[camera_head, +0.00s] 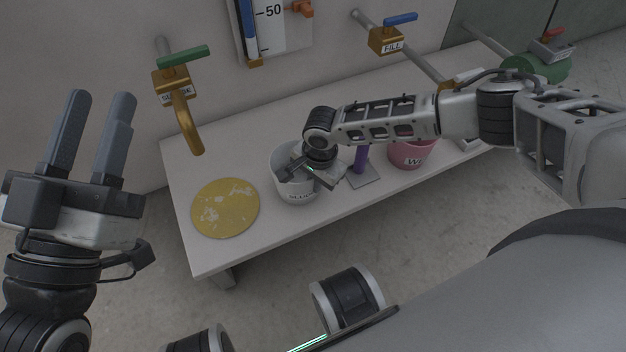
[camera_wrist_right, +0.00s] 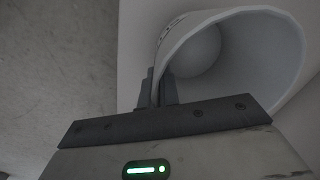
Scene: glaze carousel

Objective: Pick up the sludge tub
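The sludge tub (camera_head: 296,193) is a white tub with dark lettering on its front, only partly readable. It stands upright on the white bench, right of a round yellow mat. My right gripper (camera_head: 292,172) reaches over it from the right and covers part of its opening. In the right wrist view the tub (camera_wrist_right: 285,60) shows its open mouth, and my right gripper's fingers (camera_wrist_right: 158,88) are close together, one on each side of its wall at the rim. My left gripper (camera_head: 100,98) is open and empty at the far left, away from the bench.
The yellow mat (camera_head: 225,208) has pale splotches. A sludge tap (camera_head: 178,92) with a green handle hangs above it. A purple post (camera_head: 360,160) and a pink tub (camera_head: 412,153) stand right of the sludge tub. A fill tap (camera_head: 388,40) and a gauge (camera_head: 272,25) are on the wall.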

